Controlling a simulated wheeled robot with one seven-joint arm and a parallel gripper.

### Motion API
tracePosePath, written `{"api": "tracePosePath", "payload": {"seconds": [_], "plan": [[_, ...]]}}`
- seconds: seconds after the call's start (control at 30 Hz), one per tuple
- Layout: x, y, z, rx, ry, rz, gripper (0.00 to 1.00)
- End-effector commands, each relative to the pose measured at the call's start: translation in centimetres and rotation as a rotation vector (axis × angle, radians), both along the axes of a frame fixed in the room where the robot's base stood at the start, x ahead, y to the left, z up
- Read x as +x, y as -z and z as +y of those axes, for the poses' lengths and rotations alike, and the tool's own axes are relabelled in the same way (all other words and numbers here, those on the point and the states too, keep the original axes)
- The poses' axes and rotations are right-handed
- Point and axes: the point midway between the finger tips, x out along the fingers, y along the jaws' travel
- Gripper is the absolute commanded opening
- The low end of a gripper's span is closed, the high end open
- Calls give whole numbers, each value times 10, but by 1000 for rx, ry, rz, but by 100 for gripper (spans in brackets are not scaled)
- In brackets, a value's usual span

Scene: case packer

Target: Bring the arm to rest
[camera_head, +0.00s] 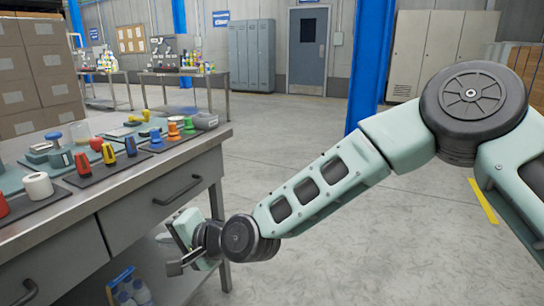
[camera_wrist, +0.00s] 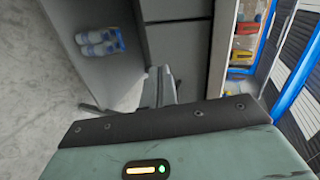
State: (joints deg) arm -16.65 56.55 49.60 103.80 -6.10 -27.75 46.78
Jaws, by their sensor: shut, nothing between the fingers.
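My arm stretches from the right side of the head view down to the left, with its end low beside the workbench front. My gripper (camera_head: 176,267) is in front of the grey workbench (camera_head: 130,205), below the drawer level, close to the cabinet side and open shelf. In the wrist view my gripper (camera_wrist: 160,84) shows its two fingers together, with nothing between them. Whether the gripper touches the bench cannot be told.
Spools, coloured tools and stamps lie on the bench top. Bottles (camera_head: 133,290) stand on the lower shelf; they also show in the wrist view (camera_wrist: 100,42). A blue post (camera_head: 371,65) stands behind my arm. Stacked cartons (camera_head: 38,75) are at the left. The floor (camera_head: 330,255) right of the bench is clear.

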Motion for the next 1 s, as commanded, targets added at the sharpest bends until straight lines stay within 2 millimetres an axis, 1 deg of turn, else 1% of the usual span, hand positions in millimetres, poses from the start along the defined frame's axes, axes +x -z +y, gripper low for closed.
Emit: {"api": "tracePosePath", "payload": {"seconds": [0.07,0.13,0.17,0.2,0.27,0.3,0.37,0.4,0.47,0.5,0.57,0.6,0.7,0.8,1.0], "plan": [[-18,-3,-15,-104,-77,-65,0],[-35,-2,-37,-224,-155,-125,0],[-43,-1,-48,-280,-190,-151,0],[-52,0,-65,-354,-236,-183,0],[-64,1,-92,-461,-300,-226,0],[-72,1,-111,-532,-340,-247,0],[-83,0,-142,-633,-397,-276,0],[-91,-1,-163,-698,-434,-291,0],[-102,-4,-196,-792,-485,-303,0],[-111,-6,-217,-849,-519,-307,0],[-123,-10,-248,-924,-563,-306,0],[-131,-13,-267,-966,-591,-301,0],[-149,-19,-306,-1048,-647,-283,0],[-167,-24,-339,-1105,-695,-260,0],[-204,-33,-392,-1176,-776,-203,0]]}}
